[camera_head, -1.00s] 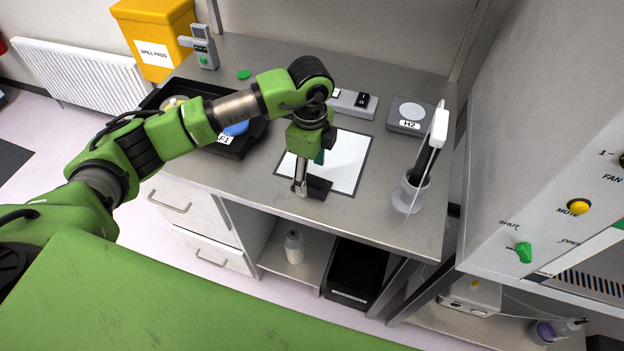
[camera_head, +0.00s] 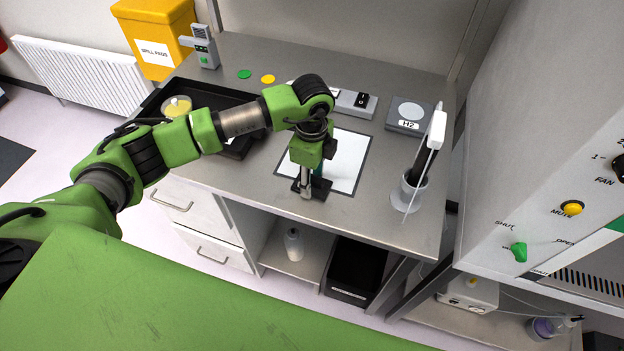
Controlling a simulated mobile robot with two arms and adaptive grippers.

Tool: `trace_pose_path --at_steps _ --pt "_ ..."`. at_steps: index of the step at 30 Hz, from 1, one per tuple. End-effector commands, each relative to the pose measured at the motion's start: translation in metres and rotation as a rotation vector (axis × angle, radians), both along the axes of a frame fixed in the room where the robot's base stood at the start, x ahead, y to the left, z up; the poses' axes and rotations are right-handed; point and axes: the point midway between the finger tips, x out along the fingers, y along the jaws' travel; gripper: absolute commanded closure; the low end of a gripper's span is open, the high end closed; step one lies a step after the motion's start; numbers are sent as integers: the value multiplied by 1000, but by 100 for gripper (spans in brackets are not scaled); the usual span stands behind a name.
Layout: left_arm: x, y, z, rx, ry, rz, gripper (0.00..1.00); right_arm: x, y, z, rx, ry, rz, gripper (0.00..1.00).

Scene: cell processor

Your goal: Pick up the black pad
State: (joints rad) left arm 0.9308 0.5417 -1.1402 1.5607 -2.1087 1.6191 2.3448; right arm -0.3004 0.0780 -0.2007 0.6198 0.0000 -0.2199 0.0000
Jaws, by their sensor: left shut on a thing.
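The black pad (camera_head: 321,188) is a small dark piece at the front left corner of a white, dark-edged sheet (camera_head: 349,160) on the steel bench. My left gripper (camera_head: 307,191) points down from above and is shut on the black pad; its fingers hide part of it. I cannot tell whether the pad is clear of the bench. My right gripper is not in view.
A black tray (camera_head: 150,104) lies at the left, partly behind my arm. The bench's front right is bare.

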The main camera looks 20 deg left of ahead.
Motion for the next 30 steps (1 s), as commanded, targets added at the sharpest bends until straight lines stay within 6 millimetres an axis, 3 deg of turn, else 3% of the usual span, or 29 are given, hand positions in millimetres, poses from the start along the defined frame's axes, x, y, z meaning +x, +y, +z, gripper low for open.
trace_pose_path --at_steps 5,9,18,24,30 --pt "2 0 11 -1 -3 0 77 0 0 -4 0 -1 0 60" --pt "2 0 31 0 -5 -1 77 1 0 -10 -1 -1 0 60" --pt "-30 -51 90 -2 -5 -10 77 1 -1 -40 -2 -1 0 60" --pt "-55 -91 112 0 -4 -6 77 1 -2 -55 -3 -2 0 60" --pt "-68 -112 126 2 -3 -2 77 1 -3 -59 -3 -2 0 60"
